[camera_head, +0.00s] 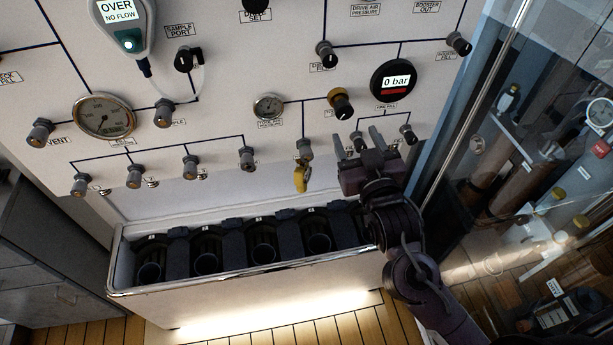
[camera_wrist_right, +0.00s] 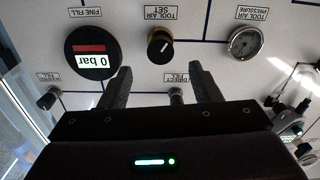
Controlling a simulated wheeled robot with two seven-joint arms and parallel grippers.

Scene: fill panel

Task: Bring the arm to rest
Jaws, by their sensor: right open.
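My right gripper (camera_head: 355,143) is raised in front of the lower right part of the white fill panel (camera_head: 230,80). Its jaws are open and empty, with the two fingers apart. The right wrist view shows the panel upside down, with the open fingers (camera_wrist_right: 158,85) below the tool air set knob (camera_wrist_right: 160,44). A small knob (camera_wrist_right: 176,95) shows between the fingers. I cannot tell whether the fingers touch the panel. My right arm comes up from the lower right. My left gripper does not show.
The round display (camera_head: 397,81) reads 0 bar. Below is a long trough (camera_head: 230,284) with several dark cylinder slots. A glass panel (camera_head: 520,130) stands at the right. A handheld meter (camera_head: 124,22) is at upper left.

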